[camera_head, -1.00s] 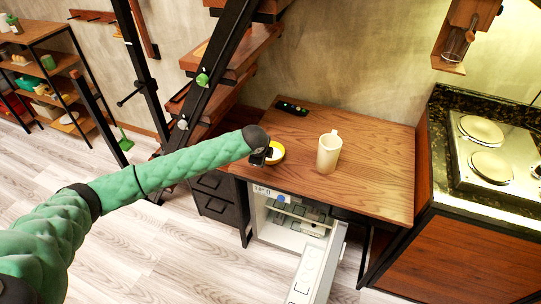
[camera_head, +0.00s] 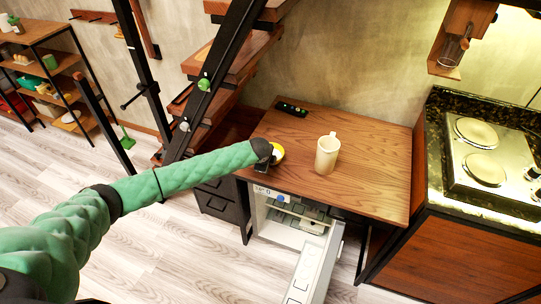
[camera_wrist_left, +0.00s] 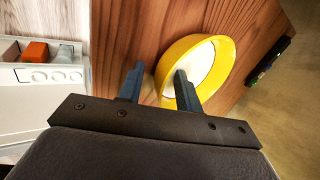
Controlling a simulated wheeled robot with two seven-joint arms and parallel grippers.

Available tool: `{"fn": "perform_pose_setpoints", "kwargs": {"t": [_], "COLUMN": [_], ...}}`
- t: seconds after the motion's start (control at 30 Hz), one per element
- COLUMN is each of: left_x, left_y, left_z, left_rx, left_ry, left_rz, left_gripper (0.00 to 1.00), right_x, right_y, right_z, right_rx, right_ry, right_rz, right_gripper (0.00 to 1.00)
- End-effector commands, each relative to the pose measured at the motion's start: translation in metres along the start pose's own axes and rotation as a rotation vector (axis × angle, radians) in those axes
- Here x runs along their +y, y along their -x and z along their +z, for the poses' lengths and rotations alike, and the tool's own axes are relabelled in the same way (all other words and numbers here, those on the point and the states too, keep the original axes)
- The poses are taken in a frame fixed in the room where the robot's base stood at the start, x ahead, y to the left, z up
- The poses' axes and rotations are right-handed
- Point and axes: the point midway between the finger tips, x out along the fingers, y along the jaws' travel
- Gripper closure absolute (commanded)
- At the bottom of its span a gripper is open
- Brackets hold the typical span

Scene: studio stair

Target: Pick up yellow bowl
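The yellow bowl (camera_head: 279,150) with a pale inside sits on the wooden table, partly hidden behind my left gripper (camera_head: 268,162) in the head view. In the left wrist view the bowl (camera_wrist_left: 189,43) shows larger, its opening facing the camera. My left gripper (camera_wrist_left: 158,84) is open there, one finger outside the bowl and the other in front of its inside. The near rim shows between the two fingers; contact cannot be told. My right gripper is not in view.
A cream mug (camera_head: 327,154) stands right of the bowl on the table (camera_head: 372,165). A dark remote-like object (camera_head: 292,109) lies at the back edge. An open white drawer or door (camera_head: 312,270) juts out below the front. A stair (camera_head: 208,95) rises at left.

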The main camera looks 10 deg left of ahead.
Motion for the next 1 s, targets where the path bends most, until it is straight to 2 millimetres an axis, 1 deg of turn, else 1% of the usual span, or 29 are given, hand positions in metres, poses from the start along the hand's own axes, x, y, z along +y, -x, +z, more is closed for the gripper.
{"fn": "perform_pose_setpoints", "kwargs": {"t": [0.17,0.2,0.33,0.37,1.0], "left_x": [0.0001,0.0001,0.0000,0.0000,-0.0029], "left_y": [-0.0003,-0.0002,-0.0001,0.0000,0.0043], "left_z": [-0.0001,0.0000,0.0000,0.0000,-0.0001], "left_rx": [0.000,0.000,0.000,0.000,0.001], "left_ry": [0.000,0.000,0.000,0.000,0.000], "left_rz": [0.000,0.000,0.000,0.000,-0.002], "left_gripper": [0.65,0.73,0.99,1.00,1.00], "right_x": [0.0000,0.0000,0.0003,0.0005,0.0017], "right_y": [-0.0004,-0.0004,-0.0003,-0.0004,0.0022], "right_z": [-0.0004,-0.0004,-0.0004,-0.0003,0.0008], "right_rx": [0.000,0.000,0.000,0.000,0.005], "right_ry": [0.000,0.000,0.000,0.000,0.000], "right_rz": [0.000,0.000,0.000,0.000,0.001], "right_gripper": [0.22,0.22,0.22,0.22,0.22]}}
